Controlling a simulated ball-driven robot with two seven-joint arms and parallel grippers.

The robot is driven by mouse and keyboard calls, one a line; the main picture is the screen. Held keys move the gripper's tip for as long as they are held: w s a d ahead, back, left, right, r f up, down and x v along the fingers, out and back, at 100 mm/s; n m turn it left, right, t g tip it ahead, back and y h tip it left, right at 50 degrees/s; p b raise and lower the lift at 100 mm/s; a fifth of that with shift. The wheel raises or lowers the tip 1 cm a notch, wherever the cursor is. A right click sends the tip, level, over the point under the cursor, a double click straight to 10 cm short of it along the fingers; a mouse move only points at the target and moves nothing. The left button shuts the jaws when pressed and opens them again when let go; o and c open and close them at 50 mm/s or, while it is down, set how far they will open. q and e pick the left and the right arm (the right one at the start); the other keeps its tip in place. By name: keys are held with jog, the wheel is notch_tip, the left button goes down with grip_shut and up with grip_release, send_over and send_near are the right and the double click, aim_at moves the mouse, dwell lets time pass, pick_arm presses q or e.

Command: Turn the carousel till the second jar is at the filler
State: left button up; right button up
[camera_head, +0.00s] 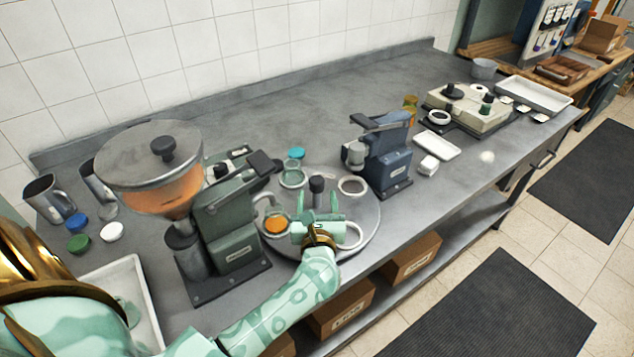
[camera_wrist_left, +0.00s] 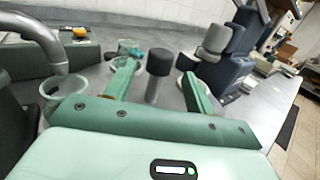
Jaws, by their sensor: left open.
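The carousel (camera_head: 366,212) is a round grey plate with a dark-topped centre post (camera_head: 317,184). A jar with orange contents (camera_head: 275,225) stands at the spout of the green filler (camera_head: 228,215). In the left wrist view the post's knob (camera_wrist_left: 160,62) shows between the fingers; contact cannot be told.
The filler's hopper (camera_head: 155,175) holds orange material. A blue machine (camera_head: 387,160) stands right of the carousel. Several lids, including a green one (camera_head: 78,243), and metal jugs (camera_head: 48,197) are at the left.

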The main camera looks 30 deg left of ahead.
aim_at(317, 189)
pick_arm(q)
jog(key=x, duration=0.6)
grip_shut()
